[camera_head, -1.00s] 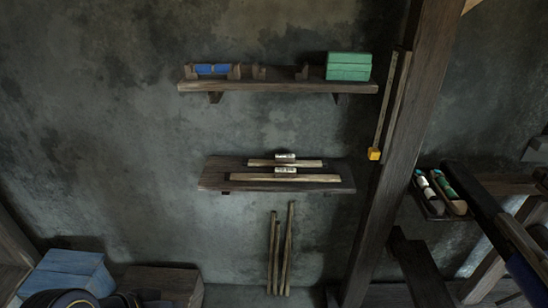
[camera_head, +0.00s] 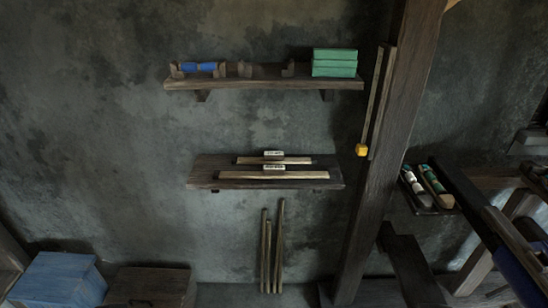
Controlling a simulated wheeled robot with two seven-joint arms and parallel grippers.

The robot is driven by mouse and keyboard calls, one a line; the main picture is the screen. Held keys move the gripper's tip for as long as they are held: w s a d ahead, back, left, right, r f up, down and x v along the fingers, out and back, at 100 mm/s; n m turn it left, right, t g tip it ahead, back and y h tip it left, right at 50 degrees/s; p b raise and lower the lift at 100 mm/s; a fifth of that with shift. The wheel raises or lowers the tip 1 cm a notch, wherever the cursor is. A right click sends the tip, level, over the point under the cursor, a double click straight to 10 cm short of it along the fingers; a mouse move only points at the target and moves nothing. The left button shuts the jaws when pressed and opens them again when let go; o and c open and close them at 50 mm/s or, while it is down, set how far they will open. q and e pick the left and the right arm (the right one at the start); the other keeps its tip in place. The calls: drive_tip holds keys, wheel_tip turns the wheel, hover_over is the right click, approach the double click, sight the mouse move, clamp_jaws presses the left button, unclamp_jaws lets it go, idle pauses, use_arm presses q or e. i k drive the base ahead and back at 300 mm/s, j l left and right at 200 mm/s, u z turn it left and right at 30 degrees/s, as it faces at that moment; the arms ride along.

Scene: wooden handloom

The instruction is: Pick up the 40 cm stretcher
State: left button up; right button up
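Two pale wooden strips with white labels lie on the lower wall shelf (camera_head: 205,172). The rear strip (camera_head: 298,161) is shorter, and the front strip (camera_head: 305,175) is longer and nearer the shelf edge. The label print is too small to read, so I cannot tell which one is the 40 cm stretcher. Neither of my grippers is in view.
An upper shelf (camera_head: 260,83) holds green boxes (camera_head: 335,62) and blue rolls (camera_head: 198,67). Several wooden sticks (camera_head: 280,245) lean on the wall below. A thick post (camera_head: 385,150) stands right of the shelves. A blue box (camera_head: 58,280) and a dark wooden chest (camera_head: 150,287) stand at lower left.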

sight(269, 172)
drive_tip(key=i+j+u, duration=0.45)
drive_tip(key=i+j, duration=0.2)
drive_tip(key=j, duration=0.15)
